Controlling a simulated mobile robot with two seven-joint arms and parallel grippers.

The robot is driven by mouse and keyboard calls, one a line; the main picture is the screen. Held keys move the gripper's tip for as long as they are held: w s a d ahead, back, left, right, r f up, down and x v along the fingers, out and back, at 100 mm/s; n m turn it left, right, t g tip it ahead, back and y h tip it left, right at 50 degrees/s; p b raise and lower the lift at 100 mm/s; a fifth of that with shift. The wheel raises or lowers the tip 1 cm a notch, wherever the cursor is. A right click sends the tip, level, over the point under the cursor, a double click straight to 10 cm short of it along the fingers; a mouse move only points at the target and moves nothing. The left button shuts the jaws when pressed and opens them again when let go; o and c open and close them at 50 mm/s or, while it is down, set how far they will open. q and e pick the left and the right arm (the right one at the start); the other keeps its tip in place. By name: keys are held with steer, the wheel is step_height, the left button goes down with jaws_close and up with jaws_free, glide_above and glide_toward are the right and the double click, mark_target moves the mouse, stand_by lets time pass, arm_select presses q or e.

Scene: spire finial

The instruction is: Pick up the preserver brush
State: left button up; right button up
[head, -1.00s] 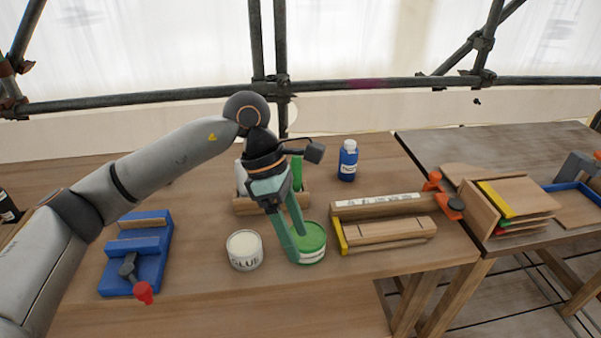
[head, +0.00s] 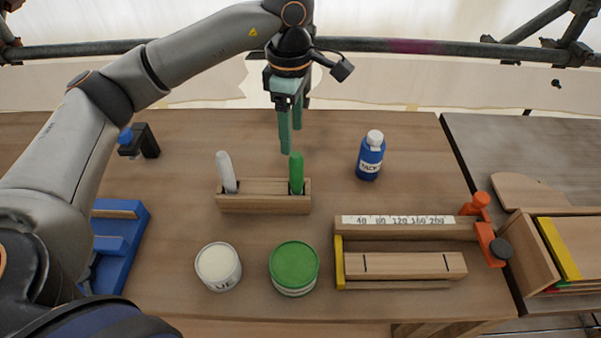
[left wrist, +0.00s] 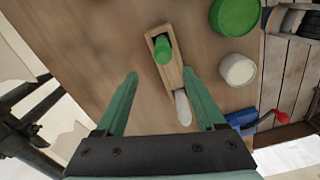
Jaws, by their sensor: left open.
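A green-handled brush (head: 296,172), which I take as the preserver brush, stands upright at the right end of a wooden holder (head: 262,204). A white-handled brush (head: 226,172) leans at the left end. My left gripper (head: 290,138) is open and empty, pointing down above and behind the green handle, apart from it. In the left wrist view the green handle (left wrist: 162,50) lies ahead of the fingers (left wrist: 160,74), with the white handle (left wrist: 183,107) nearer the right finger. The brushes' lower ends are hidden in the holder. My right gripper is out of view.
A green-lidded tin (head: 294,264) and a white glue tin (head: 218,262) stand in front of the holder. A blue bottle (head: 370,158) stands to its right. A wooden jig with a scale (head: 400,222) lies at right, and a blue fixture (head: 122,235) at left.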

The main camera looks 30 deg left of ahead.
mark_target(296, 168)
arm_select(q)
step_height(296, 168, down, 5)
steer(key=shift+r, duration=0.15)
steer(key=shift+s+d+f+p, duration=0.1)
steer(key=shift+d+f+p, duration=0.1)
steer(key=shift+f, duration=0.7)
steer(key=shift+d+f+p, duration=0.15)
steer(key=shift+f+p, duration=0.1)
steer(key=shift+f, duration=0.6)
steer(key=shift+s+d+f+p, duration=0.1)
steer(key=shift+d+f+p, duration=0.1)
steer(key=shift+f, duration=0.7)
jaws_close()
